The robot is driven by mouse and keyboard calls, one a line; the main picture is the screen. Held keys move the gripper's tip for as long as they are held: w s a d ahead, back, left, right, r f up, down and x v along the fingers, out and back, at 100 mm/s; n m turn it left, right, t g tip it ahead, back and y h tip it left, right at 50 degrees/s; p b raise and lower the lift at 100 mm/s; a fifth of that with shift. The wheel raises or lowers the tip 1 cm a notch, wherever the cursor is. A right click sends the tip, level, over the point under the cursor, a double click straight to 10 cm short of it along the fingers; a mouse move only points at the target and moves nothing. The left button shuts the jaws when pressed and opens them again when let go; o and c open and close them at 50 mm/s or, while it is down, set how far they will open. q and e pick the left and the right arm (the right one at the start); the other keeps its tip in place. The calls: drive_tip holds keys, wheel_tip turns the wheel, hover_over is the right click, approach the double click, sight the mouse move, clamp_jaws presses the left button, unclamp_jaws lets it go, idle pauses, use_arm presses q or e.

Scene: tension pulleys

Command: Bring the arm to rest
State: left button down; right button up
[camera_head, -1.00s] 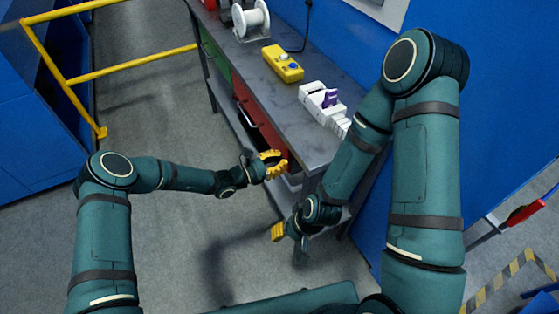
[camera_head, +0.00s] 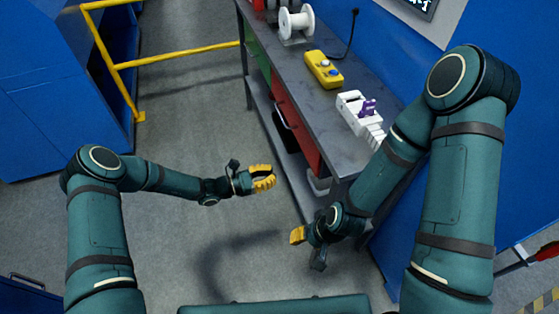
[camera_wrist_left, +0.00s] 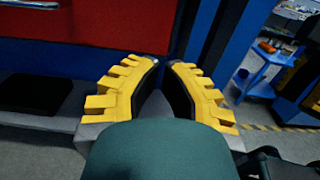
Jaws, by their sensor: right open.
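My left gripper (camera_head: 264,178) has yellow ridged fingers and hangs over the floor in front of the workbench, apart from it. In the left wrist view its fingertips (camera_wrist_left: 164,64) stand a narrow gap apart with nothing between them. My right gripper (camera_head: 297,235) is open and lower, with its yellow fingers over bare floor near the front of the bench. I see nothing held in it.
The grey workbench (camera_head: 308,97) carries a white spool (camera_head: 296,21), a yellow control box (camera_head: 323,69) and a white fixture with a purple part (camera_head: 360,112). A yellow railing (camera_head: 178,55) stands at the back left. The floor left of the bench is free.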

use_arm(q)
drive_tip(key=shift+s+a, duration=0.1)
drive_tip(key=shift+s, duration=0.05)
drive_tip(key=s+a+f+m+g+y, duration=0.1)
drive_tip(key=s+f+m+g+y, duration=0.3)
drive_tip(key=s, duration=0.4)
drive_tip(key=s+a+f+m+g+y, duration=0.2)
drive_tip(key=s+m+g+y, duration=0.15)
drive_tip(key=s+m, duration=0.35)
drive_tip(key=s+a+r+m+t+y, duration=0.3)
drive_tip(key=s+a+m+t+y, duration=0.1)
drive_tip(key=s+a+m+y, duration=0.1)
drive_tip(key=a+m+y, duration=0.1)
drive_tip(key=a+m, duration=0.1)
drive_tip(key=m, duration=0.1)
drive_tip(key=shift+s+a+r, duration=0.25)
drive_tip(key=shift+r, duration=0.15)
drive_tip(key=shift+a+t, duration=0.15)
drive_tip(key=shift+t, duration=0.1)
